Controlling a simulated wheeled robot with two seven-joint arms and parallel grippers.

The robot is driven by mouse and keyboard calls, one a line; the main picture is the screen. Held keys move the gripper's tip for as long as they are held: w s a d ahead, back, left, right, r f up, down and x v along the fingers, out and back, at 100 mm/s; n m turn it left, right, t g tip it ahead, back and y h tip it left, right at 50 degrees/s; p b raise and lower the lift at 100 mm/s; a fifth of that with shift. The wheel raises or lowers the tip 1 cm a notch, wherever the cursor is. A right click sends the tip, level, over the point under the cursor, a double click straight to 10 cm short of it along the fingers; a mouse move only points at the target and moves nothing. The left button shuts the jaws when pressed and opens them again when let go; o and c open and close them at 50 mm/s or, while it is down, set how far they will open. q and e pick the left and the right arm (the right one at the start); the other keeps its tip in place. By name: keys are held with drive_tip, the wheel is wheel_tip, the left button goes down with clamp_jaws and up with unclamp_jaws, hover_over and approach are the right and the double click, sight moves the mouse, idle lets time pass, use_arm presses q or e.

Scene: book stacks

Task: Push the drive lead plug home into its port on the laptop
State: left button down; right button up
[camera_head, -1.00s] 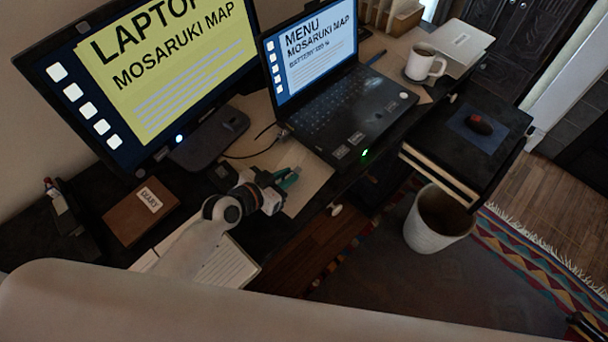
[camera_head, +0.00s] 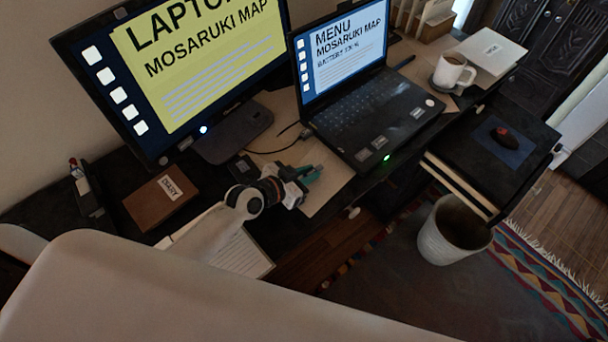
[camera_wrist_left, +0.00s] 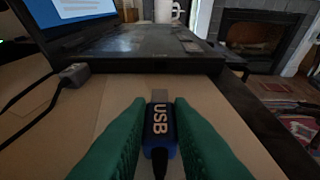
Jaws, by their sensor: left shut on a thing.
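The laptop (camera_head: 372,118) stands open on the desk with its screen lit. Its near side edge also shows across the left wrist view (camera_wrist_left: 140,64). My left gripper (camera_head: 311,173) is beside that edge, to its left in the head view. Its green fingers (camera_wrist_left: 160,112) are shut on the blue drive lead plug (camera_wrist_left: 160,138), marked USB. The plug's metal tip points at the laptop's side, with a visible gap between. Its cable runs back between the fingers. I cannot make out the port clearly. My right gripper is not in view.
A grey connector (camera_wrist_left: 74,75) with a dark cable is at the laptop's edge, left of the plug. A monitor (camera_head: 190,70), brown diary (camera_head: 160,200) and white mug (camera_head: 449,72) are on the desk. A white bin (camera_head: 440,240) stands on the floor.

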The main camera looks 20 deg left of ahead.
sight(321, 166)
use_arm(q)
drive_tip(key=shift+w+d, duration=0.65)
drive_tip(key=shift+w, duration=0.35)
drive_tip(key=shift+w+d, duration=0.6)
drive_tip(key=shift+w, duration=0.35)
drive_tip(key=shift+w+d+b, duration=0.25)
drive_tip(key=shift+w+d, duration=0.2)
drive_tip(key=shift+w, duration=0.25)
drive_tip(key=shift+w+d+b, duration=0.25)
drive_tip(key=shift+w+d, duration=0.15)
drive_tip(key=shift+w, duration=0.3)
idle(0.4)
drive_tip(key=c, duration=1.2)
unclamp_jaws()
drive_tip(key=v, duration=1.2)
drive_tip(key=shift+r, duration=0.15)
